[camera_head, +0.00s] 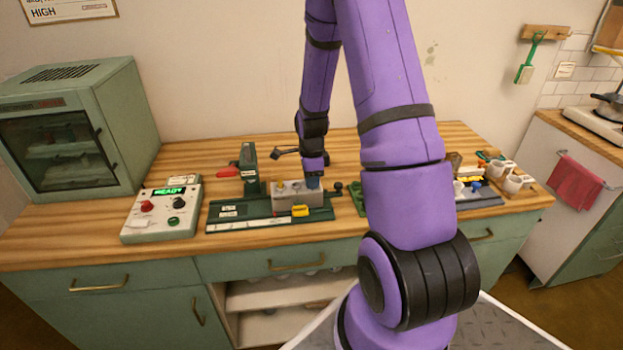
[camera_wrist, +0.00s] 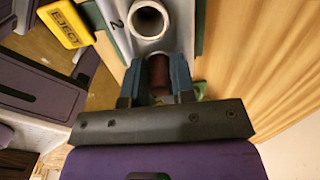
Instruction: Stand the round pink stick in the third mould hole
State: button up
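The grey mould block (camera_head: 290,196) sits on a dark green base on the table. In the wrist view the mould (camera_wrist: 120,32) shows one round open hole (camera_wrist: 148,20) beside the number 2. My gripper (camera_wrist: 159,72) is just beyond that hole, at the mould's right end in the head view (camera_head: 313,182). Its fingers are closed about a dark reddish, round piece that appears to be the pink stick (camera_wrist: 159,78). The stick's lower end and the third hole are hidden by the fingers, so I cannot tell whether it is inside.
A yellow EJECT tab (camera_wrist: 65,24) is at the mould's front. A green press post (camera_head: 250,168) with a red handle stands left of the mould. A control box (camera_head: 160,212) reading READY is farther left. White cups (camera_head: 512,182) and a tray (camera_head: 478,200) are at the right.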

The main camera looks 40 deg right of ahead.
jog(key=o, duration=0.4)
jog(key=shift+c, duration=0.2)
jog(key=shift+r, duration=0.1)
notch_tip(320, 180, up, 11)
jog(key=shift+f, duration=0.2)
dwell(0.9)
